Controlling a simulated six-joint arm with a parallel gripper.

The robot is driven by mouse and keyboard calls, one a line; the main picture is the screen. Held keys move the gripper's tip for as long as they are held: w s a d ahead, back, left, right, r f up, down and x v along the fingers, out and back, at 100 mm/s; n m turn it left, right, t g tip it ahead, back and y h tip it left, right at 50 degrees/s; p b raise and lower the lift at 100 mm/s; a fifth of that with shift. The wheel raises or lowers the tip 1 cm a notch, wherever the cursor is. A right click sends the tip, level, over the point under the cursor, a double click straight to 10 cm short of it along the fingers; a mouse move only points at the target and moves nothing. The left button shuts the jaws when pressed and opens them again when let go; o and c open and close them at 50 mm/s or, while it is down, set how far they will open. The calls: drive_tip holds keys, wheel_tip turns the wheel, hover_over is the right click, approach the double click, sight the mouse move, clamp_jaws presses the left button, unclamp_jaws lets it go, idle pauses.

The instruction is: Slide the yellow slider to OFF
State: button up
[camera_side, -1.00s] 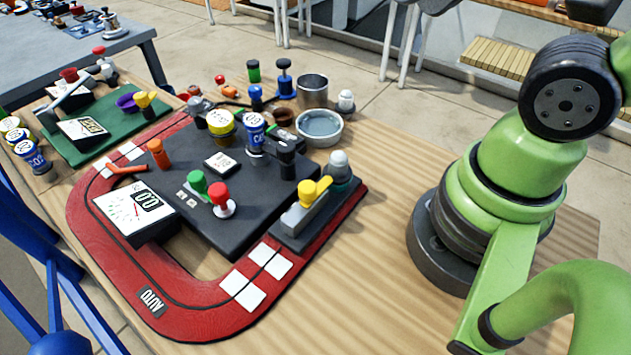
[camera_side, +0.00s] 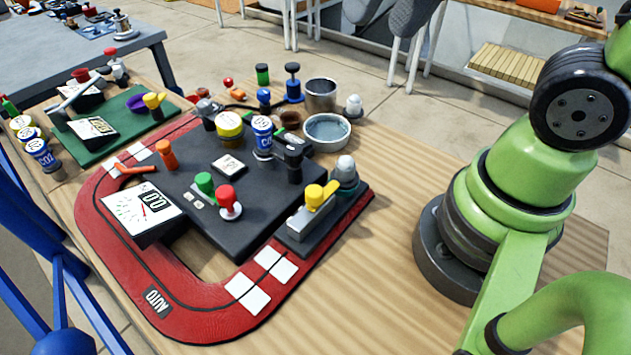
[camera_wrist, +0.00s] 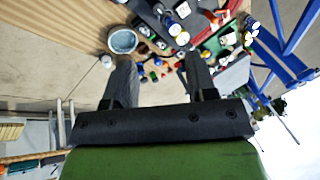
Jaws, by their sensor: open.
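The yellow slider (camera_side: 315,197) is a yellow knob on a pale grey bar, on a dark block at the right edge of the black panel. It sits near the far end of that bar. No OFF marking is legible. My gripper (camera_wrist: 160,68) shows in the wrist view with its two dark fingers apart and nothing between them. It is well away from the slider, over the area beyond the bench items. In the side view only my green arm shows, and the gripper is out of frame. I cannot pick out the slider in the wrist view.
A grey-white domed knob (camera_side: 345,170) stands just behind the slider. Red (camera_side: 229,200) and green (camera_side: 204,184) knobs stand to its left on the panel. A red track (camera_side: 205,325) surrounds the panel. A metal bowl (camera_side: 326,130) is behind. Bare wood lies to the right.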

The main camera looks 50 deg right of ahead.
drive_tip(key=w+a+f+m+g, duration=0.2)
drive_tip(key=w+f+g, duration=0.2)
drive_tip(key=f, duration=0.2)
drive_tip(key=m+g, duration=0.2)
drive_tip(key=g, duration=0.1)
approach(314, 190)
drive_tip(key=shift+y, duration=0.3)
drive_tip(key=x, duration=0.9)
drive_tip(key=shift+s+d+f, duration=0.1)
drive_tip(key=shift+d+f, duration=0.1)
